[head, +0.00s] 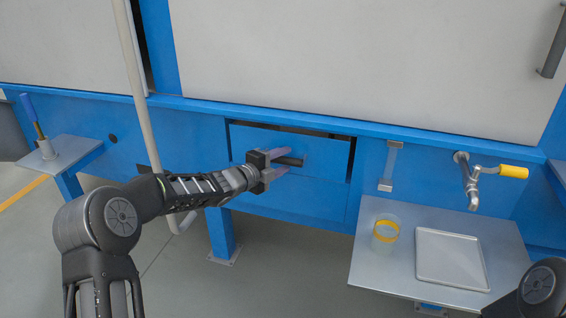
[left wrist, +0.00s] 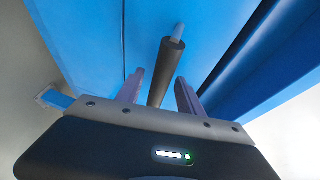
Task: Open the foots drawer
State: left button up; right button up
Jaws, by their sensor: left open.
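The foots drawer (head: 326,153) is a blue front set in the blue lower frame, in the middle of the head view. A dark gap shows along its top edge. Its dark bar handle (head: 290,161) sticks out from the front; it also shows in the left wrist view (left wrist: 167,72). My left gripper (head: 279,163) is open at the handle. In the left wrist view its two fingers (left wrist: 159,92) stand on either side of the dark bar, with the bar between them. I cannot tell whether either finger touches it. My right gripper is out of view.
At the right, a metal shelf (head: 375,272) carries a clear jar with a yellow band (head: 385,233) and a shallow tray (head: 450,258). A tap with a yellow handle (head: 474,185) is above it. A pale pipe (head: 137,80) runs down left of the drawer. A small left shelf (head: 75,150) holds a blue-handled tool (head: 32,112).

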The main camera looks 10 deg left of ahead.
pick_arm(q)
jog(key=shift+w+d, duration=0.15)
jog(key=shift+w, duration=0.05)
grip_shut()
dwell(0.4)
jog(key=shift+f, duration=0.1)
dwell(0.9)
